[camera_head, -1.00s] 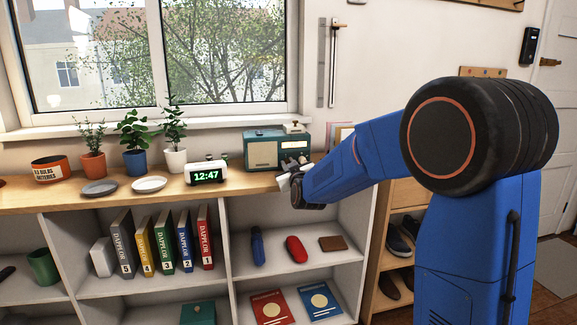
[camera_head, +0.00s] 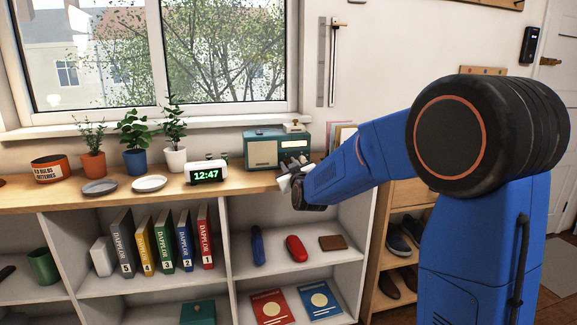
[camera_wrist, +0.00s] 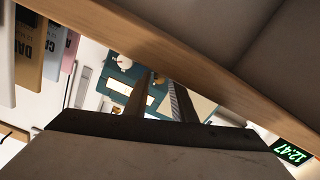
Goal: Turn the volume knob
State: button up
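A teal radio (camera_head: 262,140) with a cream front panel stands on the wooden shelf top below the window. It also shows in the wrist view (camera_wrist: 113,72), with a round cream knob (camera_wrist: 125,62) on it. I cannot tell whether this is the volume knob. My gripper (camera_head: 288,171) is in front of the radio's lower right part and hides some of it. In the wrist view my gripper's two fingers (camera_wrist: 163,78) are apart, with nothing seen between them but the radio behind. I see no contact with the knob.
A white clock (camera_head: 205,174) reading 12:47 stands left of the radio. Plates (camera_head: 149,184) and potted plants (camera_head: 175,158) are farther left. The wooden shelf edge (camera_wrist: 165,45) runs close beside my gripper in the wrist view. Upright papers (camera_head: 342,136) stand right of the radio.

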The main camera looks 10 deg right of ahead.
jog(key=s, duration=1.6)
jog(key=shift+s, duration=0.2)
jog(key=shift+f, duration=0.1)
jog(key=s+d+f+m+g, duration=0.1)
jog(key=s+f+g, duration=0.3)
jog(key=s, duration=0.8)
jog(key=s+d+f+m+g, duration=0.1)
jog(key=s+d+f+g, duration=0.2)
jog(key=s, duration=1)
jog(key=s+d+f+m+g, duration=0.2)
jog(key=s+f+g, duration=0.4)
jog(key=s, duration=0.7)
jog(key=shift+d+f, duration=0.3)
jog(key=shift+d, duration=0.15)
jog(key=shift+s+a, duration=0.1)
jog(key=shift+a, duration=0.05)
